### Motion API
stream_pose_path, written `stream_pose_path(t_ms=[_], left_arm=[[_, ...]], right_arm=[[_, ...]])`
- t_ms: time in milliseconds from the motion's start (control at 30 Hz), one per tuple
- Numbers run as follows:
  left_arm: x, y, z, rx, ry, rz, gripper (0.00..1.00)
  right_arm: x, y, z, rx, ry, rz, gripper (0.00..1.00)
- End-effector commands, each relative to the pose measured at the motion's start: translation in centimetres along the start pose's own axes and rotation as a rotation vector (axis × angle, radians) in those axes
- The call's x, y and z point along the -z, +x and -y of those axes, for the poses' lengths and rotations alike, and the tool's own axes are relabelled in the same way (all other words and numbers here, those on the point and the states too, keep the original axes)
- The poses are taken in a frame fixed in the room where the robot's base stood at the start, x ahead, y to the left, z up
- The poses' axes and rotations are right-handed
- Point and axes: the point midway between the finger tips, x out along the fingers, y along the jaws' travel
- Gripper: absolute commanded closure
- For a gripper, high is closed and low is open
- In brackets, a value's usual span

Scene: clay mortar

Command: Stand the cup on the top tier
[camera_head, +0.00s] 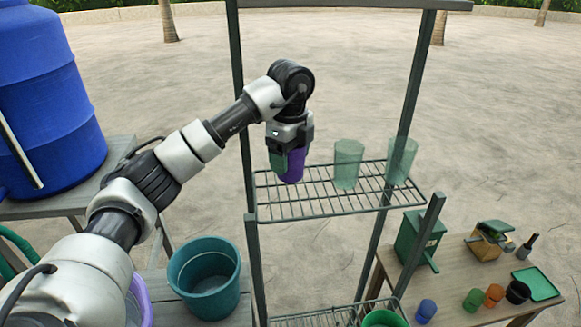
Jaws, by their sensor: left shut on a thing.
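My left gripper (284,158) is shut on a purple cup (293,172), which is upright with its upper part hidden by the fingers. The cup is over the left part of the upper wire tier (285,210) of a dark metal rack. I cannot tell whether its base touches the wires. Two translucent green glasses (348,164) stand to its right on the same tier, the farther one at the right end (400,160). My right gripper is not in view.
A lower wire tier (335,318) holds a green container (385,319). A teal bucket (205,278) and a large blue barrel (50,95) are at left. A wooden table (455,310) at right holds small colored cups, a green box and a tray. The upper tier's front left is bare.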

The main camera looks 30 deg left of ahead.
Motion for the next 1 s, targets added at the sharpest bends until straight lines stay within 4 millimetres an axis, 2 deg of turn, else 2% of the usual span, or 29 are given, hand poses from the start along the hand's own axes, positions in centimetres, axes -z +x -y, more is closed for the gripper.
stream_pose_path(t_ms=[133,300,667,700,800,867,1000], left_arm=[[0.0,1.9,-0.1,-0.005,0.002,0.0,0.52],[0.0,3.6,-0.1,-0.001,0.002,0.0,0.52],[0.1,4.2,0.0,0.0,0.001,0.0,0.52],[0.0,4.1,0.0,0.0,0.001,0.0,0.24],[0.1,4.0,0.0,0.0,0.001,0.0,0.09],[0.1,4.0,0.0,0.0,0.001,0.0,0.03],[0.0,4.0,0.0,0.0,0.001,0.0,0.03]], right_arm=[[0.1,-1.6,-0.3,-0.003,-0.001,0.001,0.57],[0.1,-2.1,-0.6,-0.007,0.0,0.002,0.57],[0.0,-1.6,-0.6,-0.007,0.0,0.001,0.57],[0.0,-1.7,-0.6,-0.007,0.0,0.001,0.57],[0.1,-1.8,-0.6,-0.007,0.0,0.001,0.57],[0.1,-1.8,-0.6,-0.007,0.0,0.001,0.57],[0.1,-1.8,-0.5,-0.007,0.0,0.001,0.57]])
